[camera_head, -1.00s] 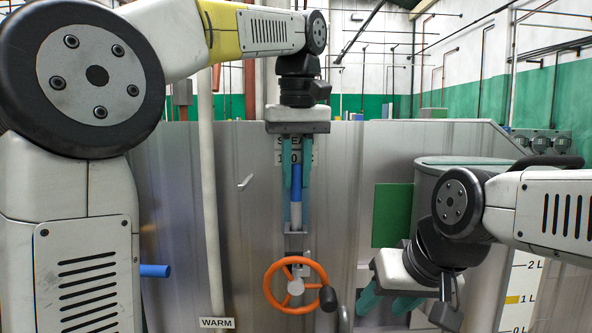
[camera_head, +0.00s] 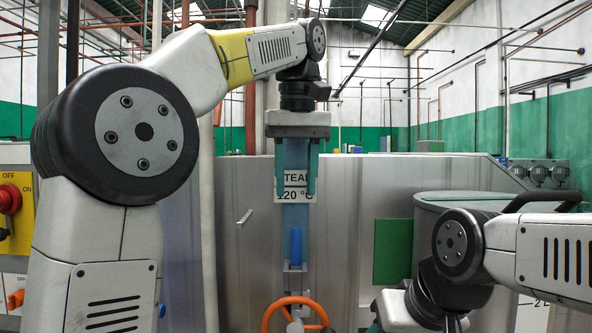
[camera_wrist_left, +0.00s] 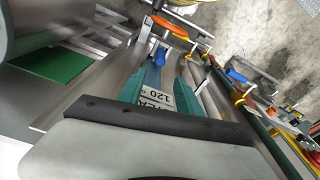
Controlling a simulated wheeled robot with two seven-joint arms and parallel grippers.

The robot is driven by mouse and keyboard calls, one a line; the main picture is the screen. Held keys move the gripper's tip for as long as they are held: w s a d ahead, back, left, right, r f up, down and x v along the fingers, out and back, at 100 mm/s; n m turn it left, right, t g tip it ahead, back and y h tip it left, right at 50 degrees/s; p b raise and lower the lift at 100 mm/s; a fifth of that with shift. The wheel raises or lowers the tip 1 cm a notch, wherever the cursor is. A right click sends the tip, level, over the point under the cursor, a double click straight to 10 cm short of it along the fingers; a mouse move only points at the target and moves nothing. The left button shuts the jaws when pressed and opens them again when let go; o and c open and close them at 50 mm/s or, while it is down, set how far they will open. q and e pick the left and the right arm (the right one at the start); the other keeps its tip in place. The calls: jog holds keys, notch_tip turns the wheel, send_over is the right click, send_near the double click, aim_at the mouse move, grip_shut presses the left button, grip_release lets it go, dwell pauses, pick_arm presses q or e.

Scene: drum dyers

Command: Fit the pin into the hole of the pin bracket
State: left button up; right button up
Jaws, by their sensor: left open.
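The pin (camera_head: 296,246) shows as a short blue upright handle standing in the pin bracket (camera_head: 295,268) on the front of the grey metal machine. Its silver lower part is not visible in the head view. It looks seated in the bracket, whose hole is hidden. The blue handle also shows in the left wrist view (camera_wrist_left: 160,56). My left gripper (camera_head: 297,194) points down, open and empty, with its teal fingertips above the pin and apart from it. My right gripper (camera_head: 374,325) is mostly cut off at the bottom edge, with only a bit of teal finger showing.
An orange handwheel (camera_head: 294,306) is just below the bracket. A steam label (camera_head: 297,186) is on the panel behind my left fingers. A green square plate (camera_head: 392,250) and a grey drum (camera_head: 460,203) are to the right. A pale vertical pipe (camera_head: 208,240) is to the left.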

pick_arm(q)
jog(key=shift+s+r, duration=0.2)
jog(key=shift+r, duration=1.15)
